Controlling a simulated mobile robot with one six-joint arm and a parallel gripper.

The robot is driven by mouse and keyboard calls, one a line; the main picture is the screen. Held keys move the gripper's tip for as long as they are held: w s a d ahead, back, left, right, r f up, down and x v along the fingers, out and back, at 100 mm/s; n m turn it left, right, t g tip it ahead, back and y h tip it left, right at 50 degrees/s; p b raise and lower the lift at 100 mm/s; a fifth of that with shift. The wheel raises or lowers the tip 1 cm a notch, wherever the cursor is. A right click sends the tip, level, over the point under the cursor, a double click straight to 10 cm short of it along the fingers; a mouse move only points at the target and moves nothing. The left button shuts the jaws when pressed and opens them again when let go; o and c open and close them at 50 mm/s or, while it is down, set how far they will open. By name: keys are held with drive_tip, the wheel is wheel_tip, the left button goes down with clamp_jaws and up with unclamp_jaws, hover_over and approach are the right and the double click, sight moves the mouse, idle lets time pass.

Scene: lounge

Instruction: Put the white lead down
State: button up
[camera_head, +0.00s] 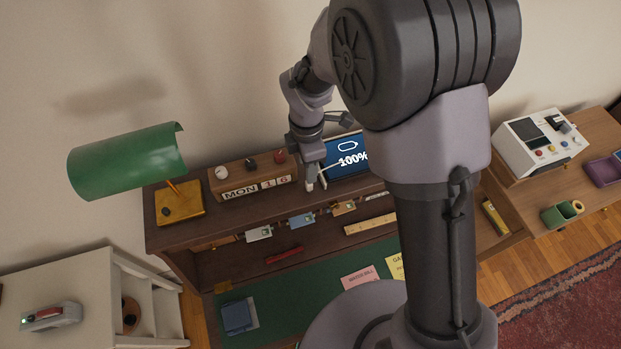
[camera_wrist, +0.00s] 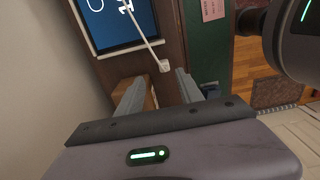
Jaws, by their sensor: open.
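The white lead (camera_wrist: 144,32) shows in the wrist view. It crosses in front of the tablet's screen and ends in a small white plug (camera_wrist: 164,66). The plug appears just beyond and between the tips of my open gripper (camera_wrist: 158,82), with no finger visibly touching it. I cannot tell whether the plug rests on the wood. The tablet (camera_wrist: 115,28) also shows in the head view (camera_head: 347,158), reading 100% with a battery symbol.
A wooden block calendar (camera_head: 256,188) stands left of my gripper, and a green lamp (camera_head: 128,163) stands further left. A ruler (camera_head: 370,224) and a red object (camera_head: 285,254) lie lower down.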

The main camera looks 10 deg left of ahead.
sight(309, 186)
drive_tip(key=f, duration=0.6)
drive_tip(key=shift+s+d+f, duration=0.25)
drive_tip(key=shift+d+f, duration=0.05)
drive_tip(key=shift+d, duration=0.05)
drive_tip(key=shift+r, duration=0.1)
clamp_jaws()
